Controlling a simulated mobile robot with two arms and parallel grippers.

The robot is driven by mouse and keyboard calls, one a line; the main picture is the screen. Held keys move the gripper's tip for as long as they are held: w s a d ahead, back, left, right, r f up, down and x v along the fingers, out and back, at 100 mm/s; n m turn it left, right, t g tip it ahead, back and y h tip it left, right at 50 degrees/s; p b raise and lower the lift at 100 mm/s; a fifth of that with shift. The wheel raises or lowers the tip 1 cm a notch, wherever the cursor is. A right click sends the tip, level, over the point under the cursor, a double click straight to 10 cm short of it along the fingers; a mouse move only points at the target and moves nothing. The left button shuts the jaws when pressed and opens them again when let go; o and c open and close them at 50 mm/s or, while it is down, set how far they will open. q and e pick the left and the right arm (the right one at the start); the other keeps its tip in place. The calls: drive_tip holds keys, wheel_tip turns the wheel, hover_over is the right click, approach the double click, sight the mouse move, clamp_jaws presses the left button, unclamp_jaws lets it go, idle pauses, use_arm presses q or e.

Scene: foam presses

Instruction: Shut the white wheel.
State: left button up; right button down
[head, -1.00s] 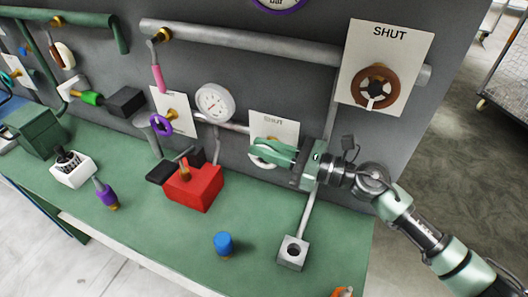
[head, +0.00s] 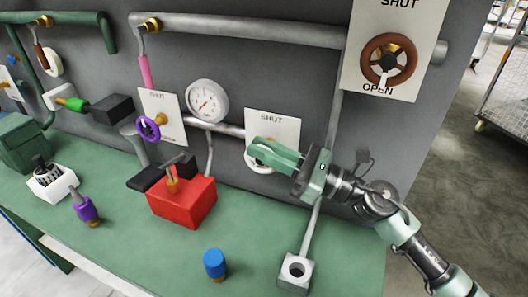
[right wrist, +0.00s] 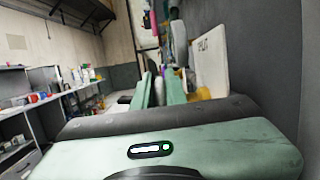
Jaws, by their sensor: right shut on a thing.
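The white wheel (head: 251,163) sits in front of a white plate marked SHUT (head: 285,128) on the grey panel, below the grey pipe. My right gripper (head: 257,147) is shut on the wheel's rim from the right, and its green fingers hide much of the wheel. In the right wrist view the two green fingers (right wrist: 158,90) point ahead beside the panel; the wheel itself is hard to make out there. The pointer of the white wheel is hidden. My left gripper is not in view.
A brown wheel (head: 366,62) on a SHUT/OPEN plate is up right. A gauge (head: 208,100) and a purple wheel (head: 149,129) are to the left. A red box (head: 182,203), blue knob (head: 214,262) and metal block (head: 295,272) stand on the green bench (head: 140,245).

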drive_tip(key=c, duration=1.4)
unclamp_jaws()
drive_tip(key=shift+c, duration=0.2)
drive_tip(key=b+v, duration=0.3)
drive_tip(key=v, duration=0.4)
drive_tip(key=shift+d, duration=0.4)
